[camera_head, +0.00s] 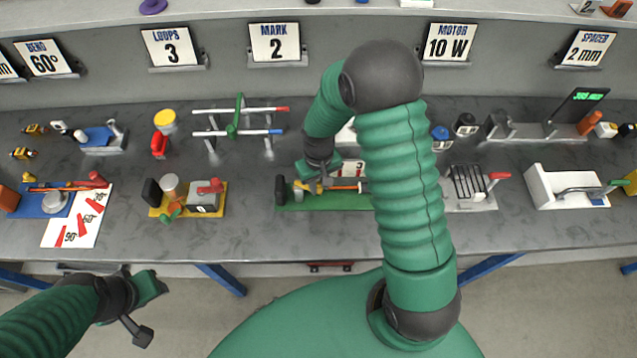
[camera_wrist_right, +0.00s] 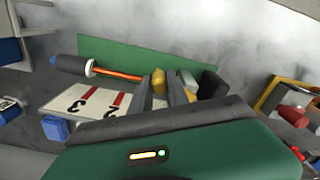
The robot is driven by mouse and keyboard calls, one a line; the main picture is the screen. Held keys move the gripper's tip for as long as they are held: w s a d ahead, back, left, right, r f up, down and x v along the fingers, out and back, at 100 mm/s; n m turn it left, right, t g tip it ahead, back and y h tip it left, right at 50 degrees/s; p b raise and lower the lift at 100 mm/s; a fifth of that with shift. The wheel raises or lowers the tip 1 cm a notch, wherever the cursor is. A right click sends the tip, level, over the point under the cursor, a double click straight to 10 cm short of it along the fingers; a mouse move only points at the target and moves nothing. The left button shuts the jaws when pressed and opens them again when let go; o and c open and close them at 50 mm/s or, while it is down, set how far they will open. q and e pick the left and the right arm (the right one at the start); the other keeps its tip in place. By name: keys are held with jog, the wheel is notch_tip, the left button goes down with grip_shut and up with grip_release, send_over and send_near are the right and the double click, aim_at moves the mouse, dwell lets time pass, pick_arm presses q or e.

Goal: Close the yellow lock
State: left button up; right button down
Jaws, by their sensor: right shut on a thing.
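The yellow lock (camera_head: 304,187) sits on a green base (camera_head: 335,204) at the middle of the bench, in line with an orange rod (camera_head: 350,188). My right gripper (camera_head: 312,184) reaches down onto the lock and partly hides it. In the right wrist view the yellow lock (camera_wrist_right: 160,80) shows between my right gripper's two grey fingers (camera_wrist_right: 161,92), which are shut on it. More yellow shows just right of the fingers, beside a black block (camera_wrist_right: 211,84). My left gripper (camera_head: 150,309) is open and empty in front of the bench, away from the lock.
A numbered card (camera_wrist_right: 92,101) lies beside the rod in the right wrist view. A yellow base (camera_head: 188,211) with a grey box stands left of the green base; a grilled device (camera_head: 467,184) with a red handle stands right. Bare bench lies along the front edge.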

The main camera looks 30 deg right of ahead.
jog(key=shift+s+a+m, duration=0.15)
jog(key=shift+a+m, duration=0.1)
jog(key=shift+m, duration=0.25)
jog(key=shift+a+m, duration=0.15)
jog(key=shift+m, duration=0.15)
dwell(1.2)
jog(key=c, duration=1.3)
grip_release()
jog(key=shift+o, duration=0.2)
notch_tip(320, 180, up, 17)
jog(key=shift+f, duration=0.1)
